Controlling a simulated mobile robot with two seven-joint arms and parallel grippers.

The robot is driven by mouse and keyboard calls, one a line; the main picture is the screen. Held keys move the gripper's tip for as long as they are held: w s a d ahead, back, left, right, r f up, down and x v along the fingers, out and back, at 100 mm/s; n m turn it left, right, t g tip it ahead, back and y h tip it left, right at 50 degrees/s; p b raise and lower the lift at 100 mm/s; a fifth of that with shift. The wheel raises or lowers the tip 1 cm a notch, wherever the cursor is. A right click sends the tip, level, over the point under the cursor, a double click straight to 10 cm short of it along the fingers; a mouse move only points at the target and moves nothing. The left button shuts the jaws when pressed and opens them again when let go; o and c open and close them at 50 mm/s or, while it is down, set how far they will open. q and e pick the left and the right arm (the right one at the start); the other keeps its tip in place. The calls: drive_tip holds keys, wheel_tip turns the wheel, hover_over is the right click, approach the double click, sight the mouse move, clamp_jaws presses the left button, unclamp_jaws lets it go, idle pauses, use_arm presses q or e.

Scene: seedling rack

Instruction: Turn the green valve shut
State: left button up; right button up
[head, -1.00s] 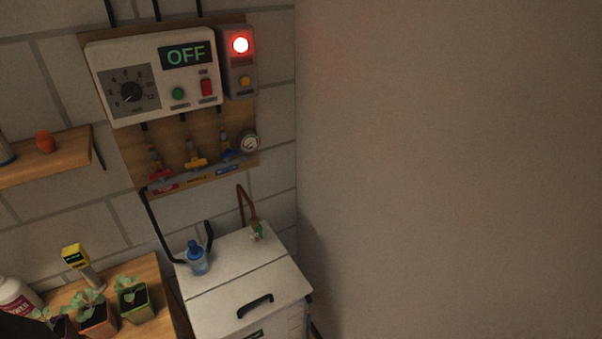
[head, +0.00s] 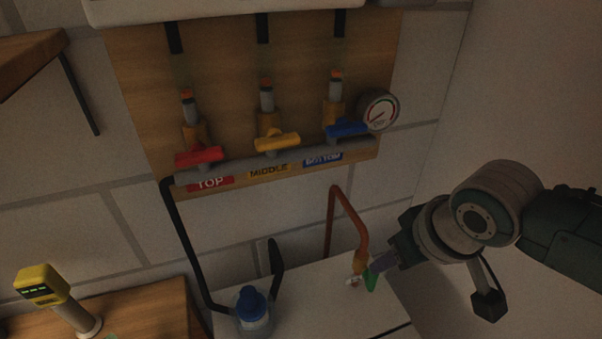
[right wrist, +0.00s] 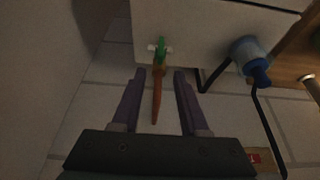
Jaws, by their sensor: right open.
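The green valve (head: 371,281) is a small green handle at the lower end of the bent copper-coloured pipe (head: 347,218), above the white cabinet top. It also shows in the right wrist view (right wrist: 162,46), upper middle, with pale fittings beside it. My right gripper (head: 374,266) comes in from the right, its fingertips close to the valve and partly overlapping it in the head view. In the right wrist view the two purple fingers (right wrist: 159,74) are apart, with the pipe between them and the green handle just beyond the tips. I cannot tell whether they touch it. My left gripper is not in view.
Red, yellow and blue valves (head: 277,141) and a gauge (head: 378,110) are on the wall board above. A yellow meter (head: 40,287) is at lower left.

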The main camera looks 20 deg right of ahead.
sight(376, 275)
drive_tip(key=b+x, duration=0.1)
drive_tip(key=x, duration=0.1)
drive_tip(key=b+x, duration=0.2)
drive_tip(key=x, duration=0.1)
drive_tip(key=b+x, duration=0.1)
drive_tip(key=x, duration=0.1)
drive_tip(key=shift+s+f, duration=0.2)
drive_tip(key=shift+f, duration=0.35)
drive_tip(key=shift+w+f+b, duration=0.3)
drive_tip(key=shift+f+b, duration=0.25)
drive_tip(key=shift+b, duration=0.05)
clamp_jaws()
